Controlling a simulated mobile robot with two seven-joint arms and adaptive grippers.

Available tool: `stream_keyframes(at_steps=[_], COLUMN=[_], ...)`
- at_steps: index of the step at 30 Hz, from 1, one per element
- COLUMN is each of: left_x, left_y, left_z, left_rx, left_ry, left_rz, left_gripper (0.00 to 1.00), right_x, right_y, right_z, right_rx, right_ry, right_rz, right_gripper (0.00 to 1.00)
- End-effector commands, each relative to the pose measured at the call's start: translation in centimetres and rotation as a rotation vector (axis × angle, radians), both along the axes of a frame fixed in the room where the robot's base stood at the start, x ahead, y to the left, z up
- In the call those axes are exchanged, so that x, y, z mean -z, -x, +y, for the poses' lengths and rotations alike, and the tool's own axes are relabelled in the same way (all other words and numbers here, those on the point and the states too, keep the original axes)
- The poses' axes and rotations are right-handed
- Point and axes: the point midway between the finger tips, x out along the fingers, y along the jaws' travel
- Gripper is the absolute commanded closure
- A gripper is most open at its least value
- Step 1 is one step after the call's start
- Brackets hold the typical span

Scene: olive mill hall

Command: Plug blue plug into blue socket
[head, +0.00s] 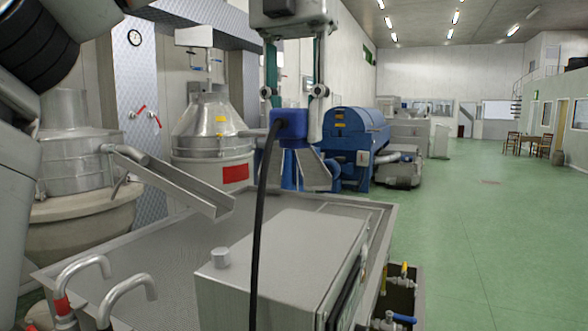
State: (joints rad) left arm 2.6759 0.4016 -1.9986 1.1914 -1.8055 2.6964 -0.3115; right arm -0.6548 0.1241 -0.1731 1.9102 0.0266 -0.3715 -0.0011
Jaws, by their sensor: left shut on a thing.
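My left gripper (294,118) hangs down from the top of the head view, with a finger on each side of a blue plug (290,130). It is shut on the plug and holds it up in the air beyond the grey box. A black cable (260,215) runs from the plug down in front of the box. I cannot make out a blue socket in this view. My right gripper is not in view.
A grey metal box (270,262) with a small knob stands on a large metal tray table (125,250). Bent pipes (128,292) rise at the front left. A metal chute (185,188) reaches over the table. A blue machine (355,142) stands behind. Green floor (480,240) is open at right.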

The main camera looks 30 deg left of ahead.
Motion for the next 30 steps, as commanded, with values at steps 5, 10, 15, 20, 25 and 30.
stream_keyframes(at_steps=[5, 10, 15, 20, 25, 30], left_x=[-2.4, -3.5, -4.1, -4.2, -4.2, -4.1], left_y=[0.0, 0.0, 0.0, 0.0, 0.0, 0.0], left_z=[-0.1, 0.0, 0.0, 0.0, 0.0, 0.0], left_rx=[-0.004, -0.001, 0.001, 0.001, 0.002, 0.002], left_ry=[-0.003, -0.001, 0.001, 0.002, 0.002, 0.002], left_rz=[-0.001, -0.001, -0.003, -0.004, -0.003, -0.003], left_gripper=[0.89, 0.89, 0.89, 0.89, 0.89, 0.89], right_x=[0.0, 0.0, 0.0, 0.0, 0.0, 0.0], right_y=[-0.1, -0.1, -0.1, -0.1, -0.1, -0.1], right_z=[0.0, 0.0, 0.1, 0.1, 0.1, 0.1], right_rx=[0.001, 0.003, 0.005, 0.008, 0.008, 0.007], right_ry=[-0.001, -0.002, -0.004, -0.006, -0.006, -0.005], right_rz=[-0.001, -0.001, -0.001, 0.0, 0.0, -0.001], right_gripper=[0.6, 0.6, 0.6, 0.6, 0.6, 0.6])
